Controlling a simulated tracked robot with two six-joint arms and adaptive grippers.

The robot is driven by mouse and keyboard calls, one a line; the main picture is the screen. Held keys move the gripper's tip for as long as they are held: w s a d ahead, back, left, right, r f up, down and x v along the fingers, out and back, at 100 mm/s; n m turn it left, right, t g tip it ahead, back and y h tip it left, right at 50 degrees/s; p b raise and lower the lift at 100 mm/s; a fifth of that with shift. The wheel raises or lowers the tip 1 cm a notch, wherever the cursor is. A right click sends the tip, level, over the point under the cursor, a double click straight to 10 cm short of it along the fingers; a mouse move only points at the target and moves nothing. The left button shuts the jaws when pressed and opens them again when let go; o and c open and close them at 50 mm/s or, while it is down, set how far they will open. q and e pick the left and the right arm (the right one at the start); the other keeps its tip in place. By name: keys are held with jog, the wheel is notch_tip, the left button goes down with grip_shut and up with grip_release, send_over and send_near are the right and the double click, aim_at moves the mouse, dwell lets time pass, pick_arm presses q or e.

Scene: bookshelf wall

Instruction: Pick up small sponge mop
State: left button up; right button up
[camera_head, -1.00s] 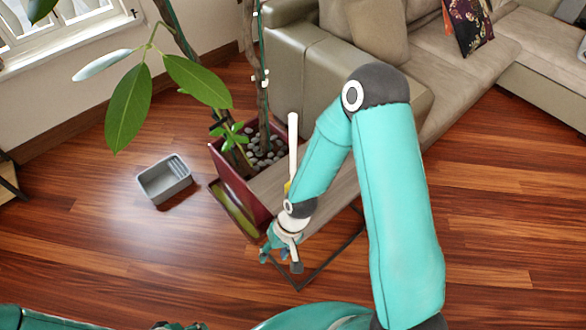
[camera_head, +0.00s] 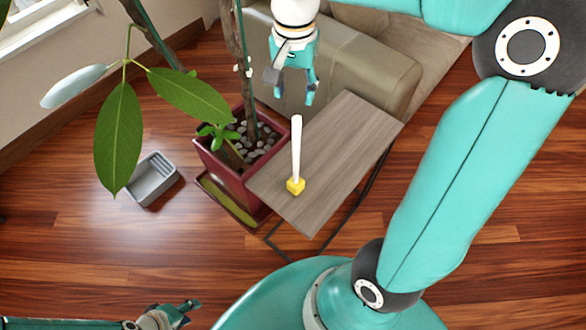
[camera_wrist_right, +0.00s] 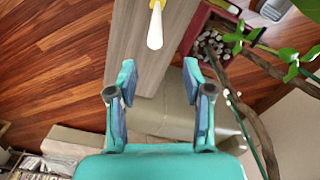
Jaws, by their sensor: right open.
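The small sponge mop has a white handle (camera_head: 296,145) and a yellow sponge head (camera_head: 296,186). It stands upright, head down, on the wooden side table (camera_head: 340,150). In the right wrist view its white handle (camera_wrist_right: 155,28) points toward the gripper, at top centre. My right gripper (camera_head: 292,88) is open and empty, above and apart from the handle's top in the head picture. Both spread fingers also show in the right wrist view (camera_wrist_right: 159,75). My left gripper (camera_head: 184,313) is low at the bottom left, far from the mop; its opening is unclear.
A red planter (camera_head: 240,180) with a leafy plant (camera_head: 185,90) stands left of the table, its trunk near my right gripper. A beige sofa (camera_head: 380,80) is behind the table. A grey bin (camera_head: 153,180) sits on the wooden floor, which is open at left.

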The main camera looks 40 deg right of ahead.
aim_at(297, 117)
jog(key=f, duration=0.9)
jog(key=shift+s+d+f, duration=0.1)
jog(key=shift+s+d, duration=0.1)
jog(key=shift+d, duration=0.05)
jog(key=shift+s+f+p, duration=0.1)
jog(key=shift+f+p, duration=0.35)
jog(key=shift+f, duration=2.35)
grip_shut()
